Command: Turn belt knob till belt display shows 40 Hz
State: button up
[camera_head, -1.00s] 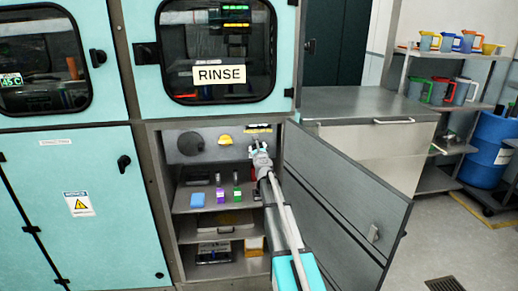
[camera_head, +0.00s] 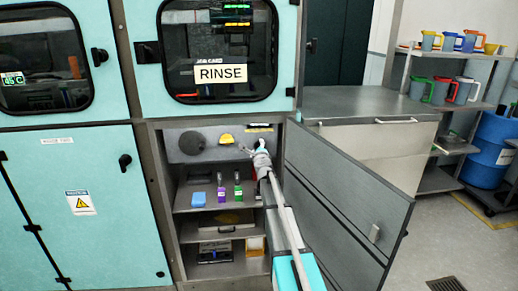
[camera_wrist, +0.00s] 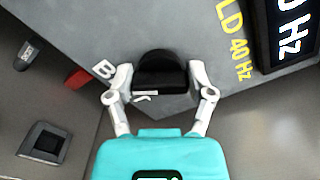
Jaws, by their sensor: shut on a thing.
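The belt knob (camera_wrist: 160,68) is black and round, and it sits on the grey panel between the two fingers of my gripper (camera_wrist: 160,80). The fingers are shut on its sides. The belt display (camera_wrist: 287,35) is a dark screen at the top right of the wrist view. It is cut off by the frame edge, and only "0 Hz" in white can be read. Yellow lettering beside it ends in "LD 40 Hz". In the head view my gripper (camera_head: 254,153) is at the panel's right end, where it hides the knob.
The open cabinet door (camera_head: 345,205) stands to the right of my arm. Below the panel, a shelf (camera_head: 208,208) holds a blue block and two small bottles. A yellow knob (camera_head: 227,139) and a large dark dial (camera_head: 191,143) are left of my gripper.

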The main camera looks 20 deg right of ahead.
dwell(0.5)
jog(key=o, duration=1.1)
jog(key=v, duration=1.2)
